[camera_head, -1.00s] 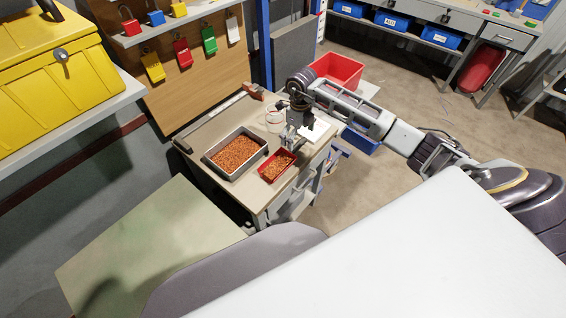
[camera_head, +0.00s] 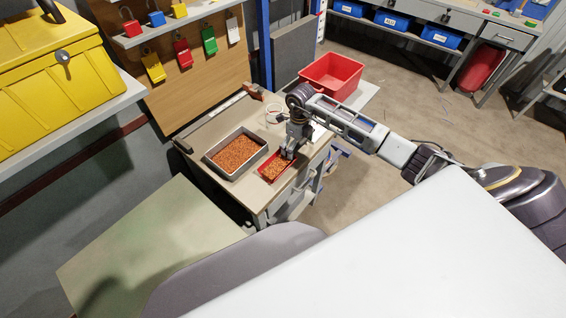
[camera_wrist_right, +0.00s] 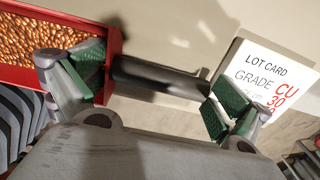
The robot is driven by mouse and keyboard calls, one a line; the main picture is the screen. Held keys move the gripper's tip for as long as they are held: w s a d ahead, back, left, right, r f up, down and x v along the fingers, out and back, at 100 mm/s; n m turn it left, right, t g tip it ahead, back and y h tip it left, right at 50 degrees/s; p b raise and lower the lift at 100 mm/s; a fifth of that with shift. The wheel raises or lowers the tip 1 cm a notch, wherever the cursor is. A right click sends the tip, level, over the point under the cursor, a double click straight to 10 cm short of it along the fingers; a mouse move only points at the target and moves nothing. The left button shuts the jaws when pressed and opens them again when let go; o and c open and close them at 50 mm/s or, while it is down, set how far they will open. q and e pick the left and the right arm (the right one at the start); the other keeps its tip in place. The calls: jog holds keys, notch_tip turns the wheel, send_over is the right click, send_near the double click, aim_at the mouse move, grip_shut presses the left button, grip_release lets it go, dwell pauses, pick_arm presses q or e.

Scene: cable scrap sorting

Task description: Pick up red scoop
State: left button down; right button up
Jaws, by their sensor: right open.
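The red scoop (camera_head: 265,177) holds copper-coloured granules and sits on the small work table. In the wrist view its red end wall (camera_wrist_right: 113,50) is at the left, and its black handle (camera_wrist_right: 155,78) points right. My right gripper (camera_head: 290,153) is low over the scoop's handle end. In the wrist view the right gripper (camera_wrist_right: 157,86) is open, with one green-padded finger by the scoop wall and the other near the handle's far end. The handle lies between the fingers; whether they touch it I cannot tell. My left gripper is not in view.
A metal tray (camera_head: 212,162) of copper granules stands beside the scoop on the table (camera_head: 205,127). A white lot card (camera_wrist_right: 262,65) lies beyond the handle. A red bin (camera_head: 333,77) stands behind my right arm. Yellow toolbox (camera_head: 60,80) at far left.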

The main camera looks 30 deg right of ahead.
jog(key=shift+c, duration=0.3)
jog(key=c, duration=1)
jog(key=shift+r, duration=0.15)
jog(key=shift+r, duration=4.9)
jog(key=shift+w+r, duration=0.1)
